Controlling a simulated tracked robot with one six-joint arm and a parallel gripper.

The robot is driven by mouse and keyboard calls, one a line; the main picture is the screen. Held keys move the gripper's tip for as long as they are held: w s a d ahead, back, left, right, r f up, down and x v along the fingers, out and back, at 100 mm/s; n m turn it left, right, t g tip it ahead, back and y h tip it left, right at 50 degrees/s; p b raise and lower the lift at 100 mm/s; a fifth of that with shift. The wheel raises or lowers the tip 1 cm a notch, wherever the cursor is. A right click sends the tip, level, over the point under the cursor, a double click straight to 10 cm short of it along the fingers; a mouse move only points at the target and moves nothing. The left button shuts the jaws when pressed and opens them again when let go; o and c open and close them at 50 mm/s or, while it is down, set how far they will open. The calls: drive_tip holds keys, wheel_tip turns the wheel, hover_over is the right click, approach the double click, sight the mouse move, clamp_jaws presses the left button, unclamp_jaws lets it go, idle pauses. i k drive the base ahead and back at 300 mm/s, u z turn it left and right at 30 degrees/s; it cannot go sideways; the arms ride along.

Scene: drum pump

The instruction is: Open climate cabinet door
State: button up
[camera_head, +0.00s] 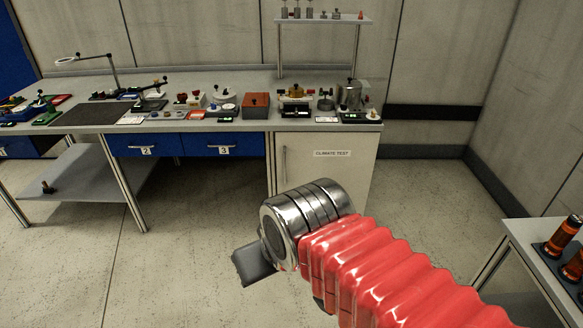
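The climate cabinet (345,183) is a pale box under the right end of the workbench, labelled "CLIMATE TEST" (332,153). Its door (310,168) looks closed, flush with the front. A slim vertical handle (284,165) is on the door's left side. My red-sleeved arm reaches in from the lower right, ending in a silver wrist that covers the lower part of the door. My gripper (253,263) shows only as a dark grey piece left of the wrist, below and in front of the handle. Its fingers cannot be made out, and it appears apart from the handle.
The workbench (90,129) carries many small devices. Blue drawers marked 2 (146,149) and 3 (224,149) are left of the cabinet. A side table (529,247) with orange-brown cylinders (561,238) stands at the right. The floor before the cabinet is clear.

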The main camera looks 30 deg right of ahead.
sight(346, 158)
drive_tip(key=k, duration=0.55)
drive_tip(key=z, duration=0.45)
drive_tip(key=i, duration=2.35)
drive_tip(key=u, duration=0.6)
